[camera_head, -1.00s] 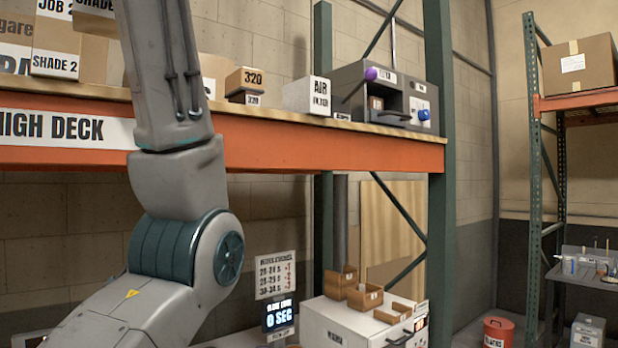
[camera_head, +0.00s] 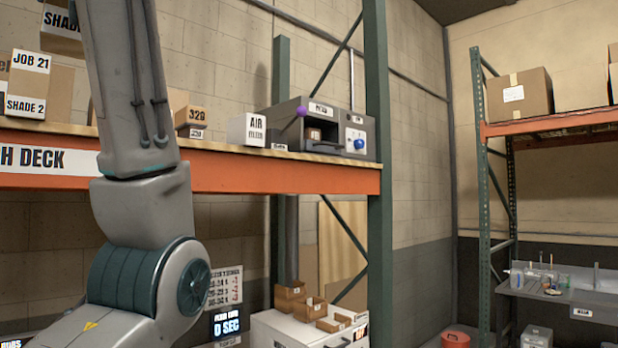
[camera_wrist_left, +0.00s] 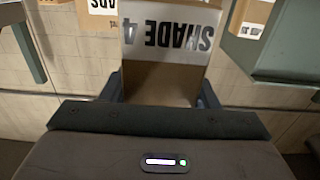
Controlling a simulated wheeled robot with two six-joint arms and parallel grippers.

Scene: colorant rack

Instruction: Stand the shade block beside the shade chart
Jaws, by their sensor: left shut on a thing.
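The shade block (camera_wrist_left: 165,75), a brown block with a white label reading SHADE 4, is upside down in the left wrist view. My left gripper (camera_wrist_left: 160,92) is shut on it, with dark fingers at both sides. In the head view, a block with a SHADE label (camera_head: 63,18) shows at the top left, partly behind my left arm and cut by the frame edge. My left gripper is not visible there. I cannot make out a shade chart in these frames. My right gripper is not in view.
The orange-edged high deck (camera_head: 270,180) carries a JOB 21 box (camera_head: 30,62) with a SHADE 2 label (camera_head: 25,106), a 320 block (camera_head: 190,117), an air filter box (camera_head: 247,129) and a grey machine (camera_head: 345,132). A green post (camera_head: 376,110) bounds the deck at right.

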